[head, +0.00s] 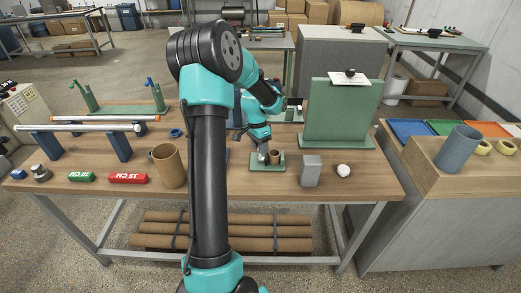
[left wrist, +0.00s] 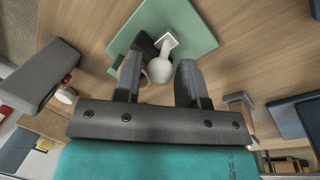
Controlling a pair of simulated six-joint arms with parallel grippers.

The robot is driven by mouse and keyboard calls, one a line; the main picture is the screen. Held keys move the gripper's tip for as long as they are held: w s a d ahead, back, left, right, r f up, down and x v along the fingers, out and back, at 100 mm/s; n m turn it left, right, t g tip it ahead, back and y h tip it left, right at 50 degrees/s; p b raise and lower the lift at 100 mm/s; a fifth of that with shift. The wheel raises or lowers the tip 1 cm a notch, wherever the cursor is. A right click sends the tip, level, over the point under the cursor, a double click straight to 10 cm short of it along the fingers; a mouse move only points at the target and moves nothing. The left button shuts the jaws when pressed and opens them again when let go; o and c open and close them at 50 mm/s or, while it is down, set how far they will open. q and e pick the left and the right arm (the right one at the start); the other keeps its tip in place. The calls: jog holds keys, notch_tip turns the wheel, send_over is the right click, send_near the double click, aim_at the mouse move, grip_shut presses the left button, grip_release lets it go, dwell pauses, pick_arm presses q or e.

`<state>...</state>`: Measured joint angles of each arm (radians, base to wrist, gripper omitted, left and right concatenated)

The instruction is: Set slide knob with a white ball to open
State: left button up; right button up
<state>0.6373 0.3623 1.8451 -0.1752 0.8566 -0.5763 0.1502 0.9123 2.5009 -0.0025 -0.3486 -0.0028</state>
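The slide knob is a white ball (left wrist: 160,67) on a pale square-ended stem, standing over a green base plate (left wrist: 189,22) in the left wrist view. In the head view the same green plate (head: 258,167) lies on the bench near its front middle. My left gripper (left wrist: 158,72) is open, one finger on each side of the ball, with visible gaps. In the head view the left gripper (head: 263,151) points down over the plate and largely hides the knob. A small brown cylinder (head: 275,157) stands on the plate beside it. My right gripper is not in view.
A grey block (head: 311,170) and a loose white ball (head: 343,170) stand right of the plate. A brown tube (head: 168,165) stands to the left. A green upright board (head: 337,112) stands behind at right. Bare wood lies in front of the plate.

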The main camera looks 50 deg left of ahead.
pick_arm(q)
jog(key=shift+d+f, duration=0.15)
jog(key=shift+f, duration=0.5)
jog(key=shift+c, duration=0.4)
grip_shut()
